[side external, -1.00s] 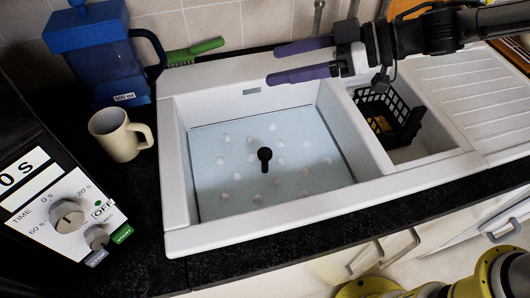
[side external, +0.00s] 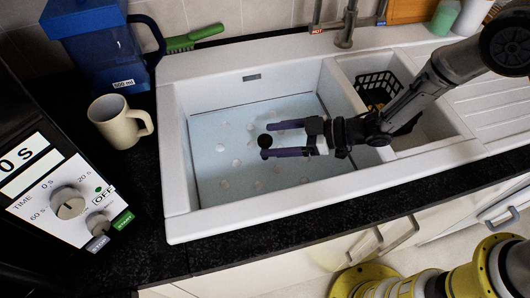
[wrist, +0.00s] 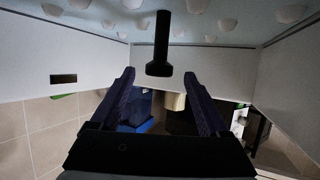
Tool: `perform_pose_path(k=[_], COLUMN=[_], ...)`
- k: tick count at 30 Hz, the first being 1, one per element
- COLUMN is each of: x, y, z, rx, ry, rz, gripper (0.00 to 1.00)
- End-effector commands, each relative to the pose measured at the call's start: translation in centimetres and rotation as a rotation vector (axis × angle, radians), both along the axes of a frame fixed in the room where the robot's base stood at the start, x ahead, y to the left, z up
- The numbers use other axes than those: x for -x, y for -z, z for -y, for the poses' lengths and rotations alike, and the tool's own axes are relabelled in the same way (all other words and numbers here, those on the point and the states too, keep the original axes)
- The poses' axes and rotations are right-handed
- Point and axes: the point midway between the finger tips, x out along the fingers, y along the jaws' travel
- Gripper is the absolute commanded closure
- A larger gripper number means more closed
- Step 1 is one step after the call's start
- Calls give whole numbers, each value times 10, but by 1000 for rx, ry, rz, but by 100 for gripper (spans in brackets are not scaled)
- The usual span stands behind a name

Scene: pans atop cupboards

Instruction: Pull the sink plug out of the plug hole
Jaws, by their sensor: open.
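The sink plug is a black upright stem with a wider knob on top (side external: 264,141), standing on the pale floor of the large white sink basin (side external: 180,150). In the wrist view the plug (wrist: 158,68) hangs from the top of the picture. My gripper (side external: 267,140), with purple fingers, is open and level over the basin, pointing left. In the wrist view my gripper (wrist: 159,74) has a fingertip on each side of the knob, with gaps on both sides. The knob looks level with the tips or just beyond them. The plug hole is hidden.
A black basket (side external: 377,86) sits in the small basin at right, behind my arm. A cream mug (side external: 119,122), a blue jug (side external: 95,50), a green-handled brush (side external: 193,38) and an appliance with dials (side external: 70,205) stand left. Basin walls surround my gripper; taps stand behind.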

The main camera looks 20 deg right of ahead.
Motion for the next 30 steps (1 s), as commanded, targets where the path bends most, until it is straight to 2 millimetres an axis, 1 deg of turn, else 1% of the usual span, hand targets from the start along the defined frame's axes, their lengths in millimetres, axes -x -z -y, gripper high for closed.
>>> perform_pose_path(k=[1, 5, 10, 14, 17, 23, 27, 29, 30], x=[-1, -7, -18, -24, -25, -25, -25, -25, -25], y=[3, 8, 19, 23, 25, 25, 24, 24, 24], z=[-5, -15, -34, -46, -49, -49, -49, -49, -49], rx=[0, 1, 1, 0, 0, 0, 0, 0, 0], ry=[-3, -2, -3, -3, -1, -1, -1, -1, -1], rz=[-1, -1, -1, 0, -2, -2, -2, -2, -2], gripper=[21, 21, 21, 21, 21, 21, 46, 57, 64])
